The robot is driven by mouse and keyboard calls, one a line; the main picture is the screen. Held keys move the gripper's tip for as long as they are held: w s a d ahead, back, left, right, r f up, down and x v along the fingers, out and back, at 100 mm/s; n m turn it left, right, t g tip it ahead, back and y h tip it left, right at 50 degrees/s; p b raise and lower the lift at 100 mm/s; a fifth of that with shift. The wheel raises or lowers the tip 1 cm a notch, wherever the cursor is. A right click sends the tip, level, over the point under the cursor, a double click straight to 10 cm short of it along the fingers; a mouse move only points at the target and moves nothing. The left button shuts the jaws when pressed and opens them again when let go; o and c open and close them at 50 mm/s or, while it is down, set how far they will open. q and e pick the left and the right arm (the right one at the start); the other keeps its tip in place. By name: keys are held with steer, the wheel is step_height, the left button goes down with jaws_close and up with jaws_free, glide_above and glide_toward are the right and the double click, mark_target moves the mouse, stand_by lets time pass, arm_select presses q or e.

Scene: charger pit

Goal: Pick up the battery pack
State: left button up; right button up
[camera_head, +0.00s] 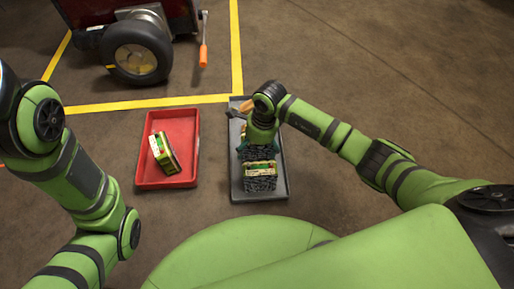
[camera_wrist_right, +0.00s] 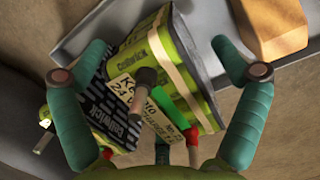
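A battery pack (camera_head: 261,170) with green ends and a dark ribbed side sits in the grey tray (camera_head: 278,190). My right gripper (camera_head: 256,149) is low over this tray, just behind the pack, its fingers partly hidden by my wrist. In the right wrist view, a green and black pack (camera_wrist_right: 150,85) with a pale label and cream straps lies between the two teal fingers of the right gripper (camera_wrist_right: 160,74). The fingers are wide apart, with a gap at the right one. Another battery pack (camera_head: 163,153) lies tilted in the red tray (camera_head: 185,125). My left gripper is out of view.
A tan block (camera_wrist_right: 270,25) lies at the tray's far end. A dark red cart with a wheel (camera_head: 137,52) and an orange-handled tool (camera_head: 203,53) stands behind the yellow floor line (camera_head: 150,103). The floor to the right is clear.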

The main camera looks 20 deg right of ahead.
steer(key=c, duration=1.5)
steer(key=shift+w+r, duration=0.1)
steer(key=shift+r, duration=0.15)
steer(key=shift+c, duration=0.2)
